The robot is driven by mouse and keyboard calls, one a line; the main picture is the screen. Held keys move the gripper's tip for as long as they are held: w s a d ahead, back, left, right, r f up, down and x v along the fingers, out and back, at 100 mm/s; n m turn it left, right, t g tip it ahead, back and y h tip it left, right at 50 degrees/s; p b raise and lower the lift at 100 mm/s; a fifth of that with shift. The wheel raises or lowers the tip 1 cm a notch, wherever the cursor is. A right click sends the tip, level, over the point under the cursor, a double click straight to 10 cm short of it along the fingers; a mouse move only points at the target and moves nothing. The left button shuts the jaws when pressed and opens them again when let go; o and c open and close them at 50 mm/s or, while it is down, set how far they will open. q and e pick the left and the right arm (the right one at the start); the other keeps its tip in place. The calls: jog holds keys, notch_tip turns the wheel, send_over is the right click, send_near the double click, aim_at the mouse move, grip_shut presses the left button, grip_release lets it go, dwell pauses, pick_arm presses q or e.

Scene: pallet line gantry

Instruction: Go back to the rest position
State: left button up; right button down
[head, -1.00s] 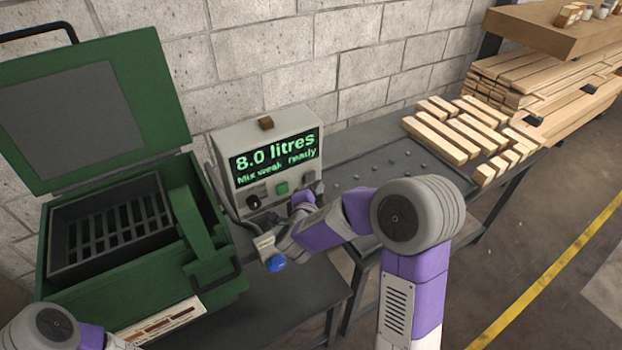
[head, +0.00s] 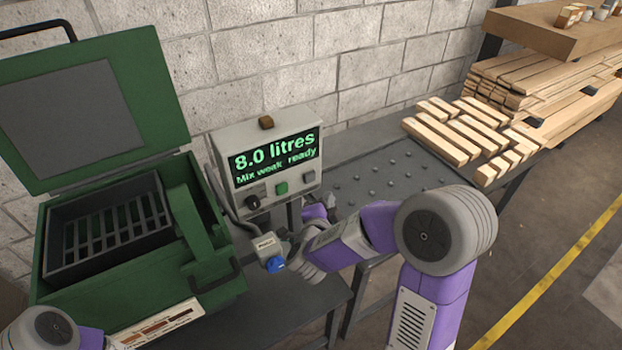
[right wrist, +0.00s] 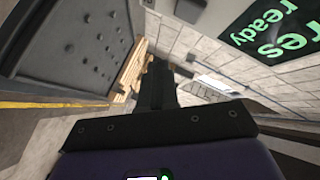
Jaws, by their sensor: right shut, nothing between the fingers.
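My right arm reaches in from the lower right toward the control box (head: 265,160). My right gripper (right wrist: 157,78) shows as dark fingers in the right wrist view, shut and empty. In the head view its fingertips are hard to make out near the post under the box. The box's screen reads "8.0 litres, Mix weak ready", and part of that screen shows in the right wrist view (right wrist: 270,30). Of my left arm only a link shows at the lower left corner; its gripper is out of view.
A green case (head: 120,300) with its lid raised and a slatted dark tray (head: 65,262) stands at left. A blue knob (head: 275,264) sits close beside my right wrist. A studded dark table (head: 385,170) and wooden blocks (head: 440,137) lie at right. Open floor with a yellow line is beyond.

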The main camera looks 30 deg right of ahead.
jog(key=shift+f, duration=0.1)
dwell(0.3)
jog(key=s+a+f+n+g+y, duration=0.15)
jog(key=a+f+n+y, duration=0.3)
jog(key=f, duration=0.55)
jog(key=a+f+n+g+y, duration=0.2)
jog(key=a+f+n+y, duration=0.25)
jog(key=f, duration=0.55)
jog(key=s+a+f+n+g+y, duration=0.2)
jog(key=s+a+f+n+g, duration=0.2)
jog(key=s+f, duration=0.3)
jog(key=s+a+f+n+g+y, duration=0.3)
jog(key=s+a+f, duration=0.3)
jog(key=s, duration=0.5)
jog(key=shift+s+a+f+n+g, duration=0.15)
jog(key=shift+s+f+n+g, duration=0.3)
jog(key=shift+f+n, duration=0.1)
jog(key=shift+w, duration=0.1)
